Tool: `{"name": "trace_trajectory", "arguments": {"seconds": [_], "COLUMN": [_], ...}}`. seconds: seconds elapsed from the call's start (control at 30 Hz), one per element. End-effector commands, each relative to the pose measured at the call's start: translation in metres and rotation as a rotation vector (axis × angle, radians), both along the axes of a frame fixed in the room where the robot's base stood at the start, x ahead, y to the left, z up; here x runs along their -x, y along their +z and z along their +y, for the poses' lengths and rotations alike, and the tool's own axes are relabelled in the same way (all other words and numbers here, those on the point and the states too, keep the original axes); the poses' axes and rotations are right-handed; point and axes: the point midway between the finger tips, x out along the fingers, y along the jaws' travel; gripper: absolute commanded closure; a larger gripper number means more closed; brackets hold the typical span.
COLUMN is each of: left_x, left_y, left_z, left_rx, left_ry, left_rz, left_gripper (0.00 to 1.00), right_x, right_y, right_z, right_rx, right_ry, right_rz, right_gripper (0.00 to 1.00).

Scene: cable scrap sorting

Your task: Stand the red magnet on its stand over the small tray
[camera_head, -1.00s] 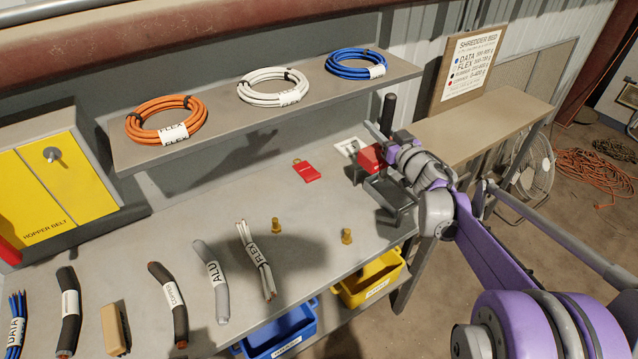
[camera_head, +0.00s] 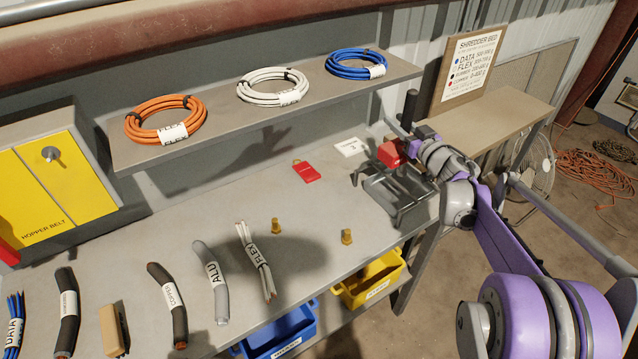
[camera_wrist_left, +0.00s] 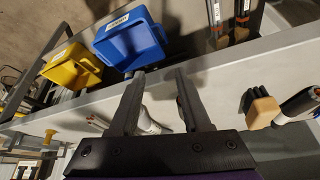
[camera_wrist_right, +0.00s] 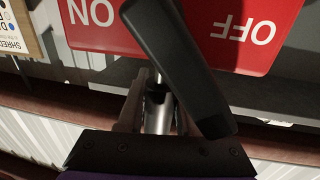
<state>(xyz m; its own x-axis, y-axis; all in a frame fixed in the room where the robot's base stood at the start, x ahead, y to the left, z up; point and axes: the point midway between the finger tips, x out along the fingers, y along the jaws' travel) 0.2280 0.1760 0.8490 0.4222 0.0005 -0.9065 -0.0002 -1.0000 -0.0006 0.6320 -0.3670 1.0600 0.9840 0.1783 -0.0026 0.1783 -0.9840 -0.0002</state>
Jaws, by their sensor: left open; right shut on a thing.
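The red magnet (camera_head: 390,153), a block with a dark upright handle (camera_head: 409,108), is at the bench's right end. My right gripper (camera_head: 420,146) is shut on it. In the right wrist view the magnet's red face (camera_wrist_right: 215,25) shows ON and OFF, with a black lever (camera_wrist_right: 175,65) across it and the right gripper (camera_wrist_right: 157,100) around a metal stem. The dark stand (camera_head: 372,180) is just below the magnet; whether they touch is unclear. The small tray cannot be clearly told apart under the stand. My left gripper (camera_wrist_left: 158,80) is open and empty, outside the head view.
A red tag (camera_head: 306,172) and a white card (camera_head: 351,147) lie left of the stand. The shelf (camera_head: 230,120) holds cable coils.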

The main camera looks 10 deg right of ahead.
Motion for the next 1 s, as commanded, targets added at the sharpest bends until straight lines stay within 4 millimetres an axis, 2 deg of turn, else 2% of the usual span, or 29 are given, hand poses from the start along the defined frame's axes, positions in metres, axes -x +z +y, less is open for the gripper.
{"name": "trace_trajectory", "arguments": {"seconds": [0.5,1.0], "left_x": [0.000,0.000], "left_y": [-0.001,-0.002], "left_z": [0.000,0.000], "left_rx": [0.000,0.000], "left_ry": [0.000,0.000], "left_rz": [0.000,0.001], "left_gripper": [0.53,0.53], "right_x": [-0.003,-0.003], "right_y": [0.001,0.001], "right_z": [-0.029,-0.031], "right_rx": [-0.003,-0.003], "right_ry": [-0.001,0.000], "right_rz": [-0.001,-0.001], "right_gripper": [1.00,1.00]}}
